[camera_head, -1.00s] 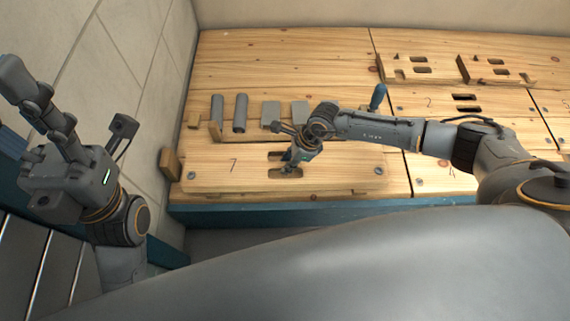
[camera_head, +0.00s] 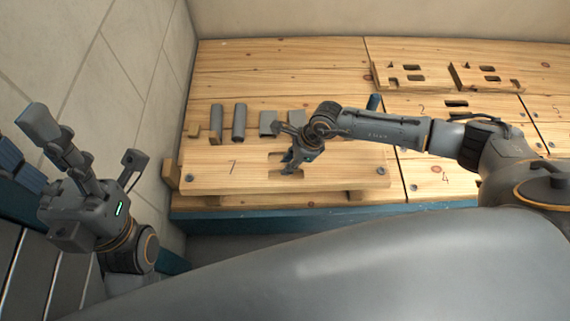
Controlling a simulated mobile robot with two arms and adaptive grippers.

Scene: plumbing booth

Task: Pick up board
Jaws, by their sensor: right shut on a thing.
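The board (camera_head: 220,177) is a light wooden panel marked 7, with a slot near its middle and a bolt head near each end. It is at the front left of the workbench and appears raised, with a dark gap and blocks showing under its front edge. My right gripper (camera_head: 291,168) reaches down at the slot and is shut on the board; its fingertips are partly hidden in the slot.
Grey cylinders (camera_head: 239,122) and grey blocks (camera_head: 268,122) stand behind the board. Two slotted wooden pieces (camera_head: 487,77) lie at the back right. Other numbered panels (camera_head: 440,179) lie right. The bench has a teal front edge (camera_head: 330,213).

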